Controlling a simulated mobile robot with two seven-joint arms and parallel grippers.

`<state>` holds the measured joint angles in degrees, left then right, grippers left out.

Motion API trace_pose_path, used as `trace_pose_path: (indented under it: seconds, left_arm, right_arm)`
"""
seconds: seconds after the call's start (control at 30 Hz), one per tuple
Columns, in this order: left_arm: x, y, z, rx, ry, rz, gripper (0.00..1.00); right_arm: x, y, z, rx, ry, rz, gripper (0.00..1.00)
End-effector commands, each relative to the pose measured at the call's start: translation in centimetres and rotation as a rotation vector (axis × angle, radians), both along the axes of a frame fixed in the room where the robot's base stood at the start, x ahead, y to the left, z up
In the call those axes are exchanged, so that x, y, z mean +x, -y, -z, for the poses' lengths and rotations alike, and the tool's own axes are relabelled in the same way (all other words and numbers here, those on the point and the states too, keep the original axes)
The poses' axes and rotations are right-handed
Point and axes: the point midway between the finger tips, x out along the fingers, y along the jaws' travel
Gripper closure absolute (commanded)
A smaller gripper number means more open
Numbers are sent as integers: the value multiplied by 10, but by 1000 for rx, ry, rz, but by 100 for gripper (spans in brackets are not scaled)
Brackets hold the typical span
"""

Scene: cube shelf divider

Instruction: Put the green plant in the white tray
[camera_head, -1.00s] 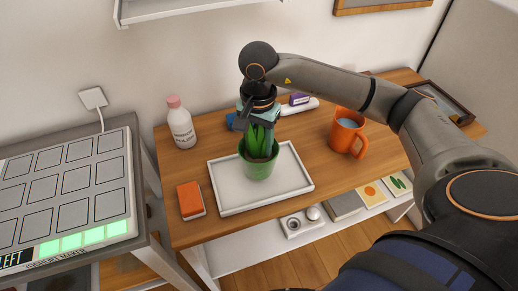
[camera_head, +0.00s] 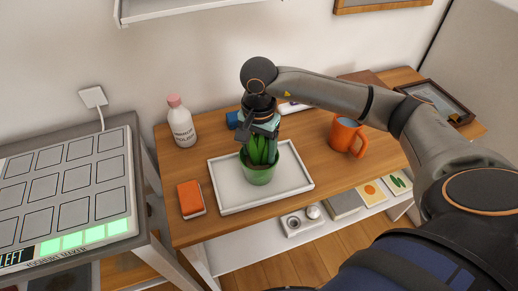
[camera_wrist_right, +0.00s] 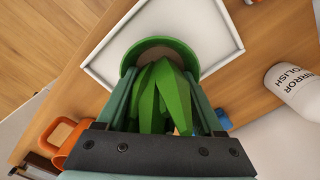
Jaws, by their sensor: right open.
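The green plant (camera_head: 258,166), with pointed leaves in a green pot, stands upright inside the white tray (camera_head: 228,190) on the wooden desk. It also shows in the wrist view (camera_wrist_right: 163,98), over the tray (camera_wrist_right: 105,65). My right gripper (camera_head: 260,134) is above the pot. Its fingers are open on either side of the leaves, as the wrist view (camera_wrist_right: 165,92) shows. Whether a finger touches a leaf I cannot tell. My left gripper is out of view.
An orange mug (camera_head: 346,135) stands right of the tray, and a white bottle (camera_head: 181,124) stands behind left. An orange box (camera_head: 190,198) lies close to the tray's left edge. A blue item (camera_head: 232,119) is behind. The tray's right part is clear.

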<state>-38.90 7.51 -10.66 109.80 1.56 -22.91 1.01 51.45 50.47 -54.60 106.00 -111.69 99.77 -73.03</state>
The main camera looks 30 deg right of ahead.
Motion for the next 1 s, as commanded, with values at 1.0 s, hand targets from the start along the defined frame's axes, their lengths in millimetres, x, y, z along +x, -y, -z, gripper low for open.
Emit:
trace_pose_path:
  seconds: [1.0]
  left_arm:
    - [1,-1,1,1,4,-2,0]
  right_arm:
    - [0,0,-123,0,0,0,22]
